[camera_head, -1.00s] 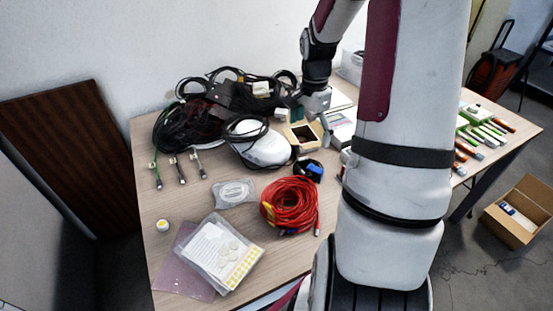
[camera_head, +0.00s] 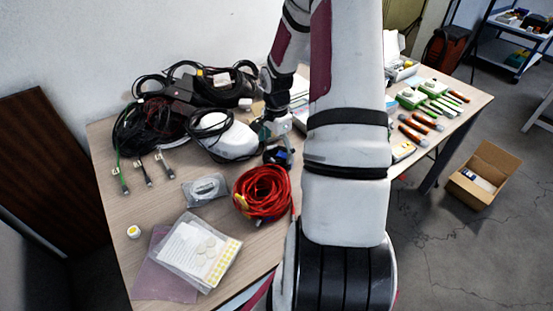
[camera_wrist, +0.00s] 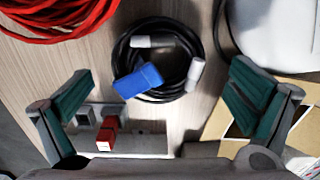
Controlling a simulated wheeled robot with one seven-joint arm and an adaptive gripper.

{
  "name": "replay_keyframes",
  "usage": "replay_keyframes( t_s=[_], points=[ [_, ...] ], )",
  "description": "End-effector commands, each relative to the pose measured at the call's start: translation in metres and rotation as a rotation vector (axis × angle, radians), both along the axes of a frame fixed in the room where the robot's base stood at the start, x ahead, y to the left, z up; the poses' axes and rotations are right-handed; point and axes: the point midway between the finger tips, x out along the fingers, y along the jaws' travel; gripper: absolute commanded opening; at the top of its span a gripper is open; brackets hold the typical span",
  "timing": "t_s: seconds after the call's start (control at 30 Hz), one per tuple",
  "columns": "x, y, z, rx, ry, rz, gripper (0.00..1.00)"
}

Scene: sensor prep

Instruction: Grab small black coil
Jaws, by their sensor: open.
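The small black coil (camera_wrist: 128,58) lies on the wooden table in the wrist view, with two grey-white connector ends and a blue tag (camera_wrist: 138,82) across it. In the head view my gripper (camera_head: 281,133) is over the coil's far side. Its height above the coil is hard to tell.
A red cable bundle (camera_head: 262,192) lies beside the coil. A white device (camera_head: 236,141) with black cable and an open tan box (camera_wrist: 231,122) are close by. A grey block with a red plug (camera_wrist: 107,133) sits near the left finger. More black cables (camera_head: 190,95) lie at the back.

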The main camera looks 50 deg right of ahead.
Motion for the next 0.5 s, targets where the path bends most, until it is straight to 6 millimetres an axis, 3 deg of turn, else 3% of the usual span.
replay_keyframes(
  t_s=[0.2,0.5],
  points=[
    [0.001,-0.001,-0.03,0.002,0.0,0.0,1.0],
    [0.001,-0.002,-0.035,0.0,0.0,0.001,1.0]
  ],
)
